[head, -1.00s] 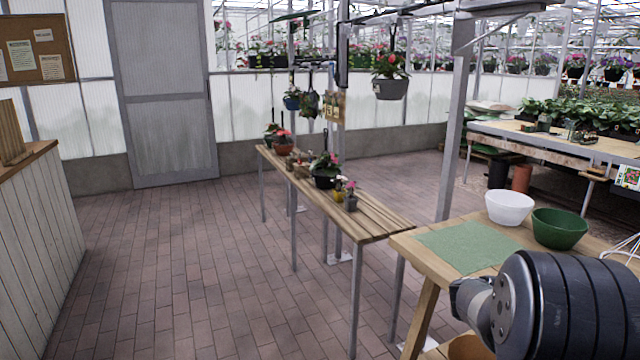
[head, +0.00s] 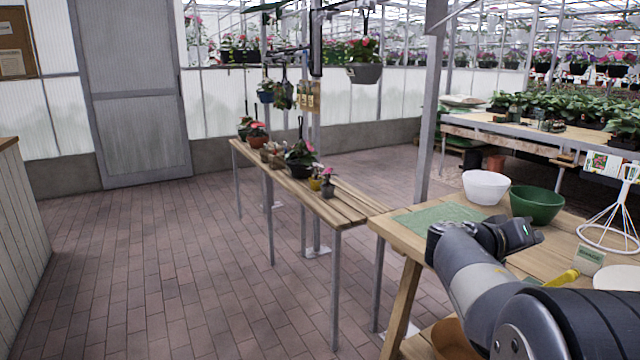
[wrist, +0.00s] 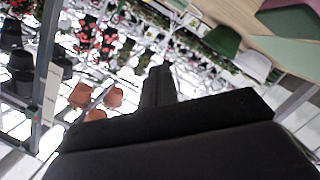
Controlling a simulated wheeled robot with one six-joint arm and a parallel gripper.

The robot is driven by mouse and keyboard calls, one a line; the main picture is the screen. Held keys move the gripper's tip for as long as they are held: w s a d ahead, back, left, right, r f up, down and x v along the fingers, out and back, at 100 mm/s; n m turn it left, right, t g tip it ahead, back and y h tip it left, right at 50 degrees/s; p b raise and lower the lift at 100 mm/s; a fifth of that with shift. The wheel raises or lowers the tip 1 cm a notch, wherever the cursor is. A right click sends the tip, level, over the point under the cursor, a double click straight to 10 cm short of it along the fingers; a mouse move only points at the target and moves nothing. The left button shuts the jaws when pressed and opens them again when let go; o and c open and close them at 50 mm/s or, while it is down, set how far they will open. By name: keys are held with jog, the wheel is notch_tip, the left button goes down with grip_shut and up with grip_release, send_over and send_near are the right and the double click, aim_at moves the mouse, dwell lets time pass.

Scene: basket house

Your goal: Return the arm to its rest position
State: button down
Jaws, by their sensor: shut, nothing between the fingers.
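My arm reaches in from the lower right of the head view. My gripper (head: 522,234) is held above the wooden table (head: 400,243), near the edge of the green mat (head: 437,215), and points right. In the wrist view my gripper (wrist: 158,85) shows as a dark shape against a tilted scene. Its fingers are together with nothing between them.
A white bowl (head: 486,187) and a green bowl (head: 537,204) stand behind my gripper. A white wire stand (head: 612,225), a small label and a yellow item (head: 562,278) are to the right. A slatted bench (head: 345,205) with potted plants stands left. The brick floor is open.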

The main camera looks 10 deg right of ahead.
jog(key=v, duration=0.6)
jog(key=s+f+x, duration=0.1)
jog(key=f+x, duration=0.1)
jog(key=x, duration=0.8)
jog(key=w+a+f+n+h+p, duration=0.1)
jog(key=w+f+n+p, duration=0.3)
jog(key=p, duration=1.7)
jog(key=w+n+h, duration=0.1)
jog(key=n, duration=0.3)
jog(key=shift+w+a+f+n+g+p, duration=0.3)
jog(key=shift+a+f+n+g+p, duration=0.05)
jog(key=shift+a+f+n+g, duration=0.05)
